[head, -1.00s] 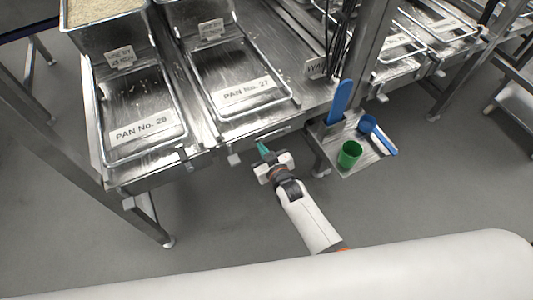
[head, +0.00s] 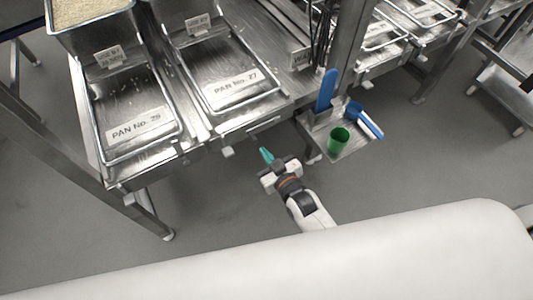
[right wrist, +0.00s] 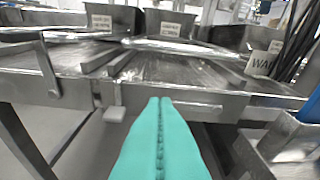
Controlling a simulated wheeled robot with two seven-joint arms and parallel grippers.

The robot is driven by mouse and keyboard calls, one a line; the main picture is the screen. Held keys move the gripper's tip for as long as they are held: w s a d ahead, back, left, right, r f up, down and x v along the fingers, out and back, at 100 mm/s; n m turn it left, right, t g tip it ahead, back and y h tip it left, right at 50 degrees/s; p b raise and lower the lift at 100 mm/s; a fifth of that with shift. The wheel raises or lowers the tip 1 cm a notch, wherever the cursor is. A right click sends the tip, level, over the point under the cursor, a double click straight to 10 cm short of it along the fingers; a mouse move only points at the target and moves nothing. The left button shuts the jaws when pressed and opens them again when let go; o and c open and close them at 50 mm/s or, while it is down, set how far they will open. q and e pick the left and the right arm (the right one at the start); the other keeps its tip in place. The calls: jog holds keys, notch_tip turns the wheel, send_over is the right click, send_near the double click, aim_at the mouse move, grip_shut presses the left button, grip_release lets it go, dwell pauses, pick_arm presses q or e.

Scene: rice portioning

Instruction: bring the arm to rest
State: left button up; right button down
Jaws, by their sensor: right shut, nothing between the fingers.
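My right gripper (head: 266,156) has teal fingers and is shut and empty. In the head view it hangs over the grey floor, in front of the bench edge and left of the small metal shelf. In the right wrist view the teal fingers (right wrist: 160,130) lie together and point toward the bench front, with nothing between them. The rest of my right arm (head: 308,208) reaches up from the white body part at the bottom of the picture. My left gripper does not show in either view.
Pan No. 29 (head: 98,92) and Pan No. 27 (head: 188,62) sit on the steel bench. The small shelf (head: 350,148) carries a green cup (head: 338,141), a blue scoop (head: 355,109) and a blue paddle (head: 326,90).

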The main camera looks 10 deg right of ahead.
dwell(0.4)
jog(key=s+d+f+g+h, duration=0.1)
jog(key=s+d+f+g, duration=0.1)
jog(key=s+f, duration=0.45)
jog(key=s+d+f+m+g, duration=0.1)
jog(key=s+d+f+g, duration=0.15)
jog(key=f, duration=0.65)
jog(key=s+d+f+g+h, duration=0.1)
jog(key=s+f+g, duration=0.1)
jog(key=s+f, duration=0.45)
jog(key=s+d+f+g, duration=0.2)
jog(key=s+d+f, duration=0.1)
jog(key=s, duration=0.4)
jog(key=s+d+f+g+h, duration=0.1)
jog(key=s+d+f+g, duration=0.1)
jog(key=s+f, duration=0.4)
jog(key=s+d+f+m+g+h, duration=0.1)
jog(key=s+d+f+g, duration=0.2)
jog(key=s, duration=0.7)
jog(key=shift+d+f, duration=0.55)
jog(key=shift+f, duration=0.3)
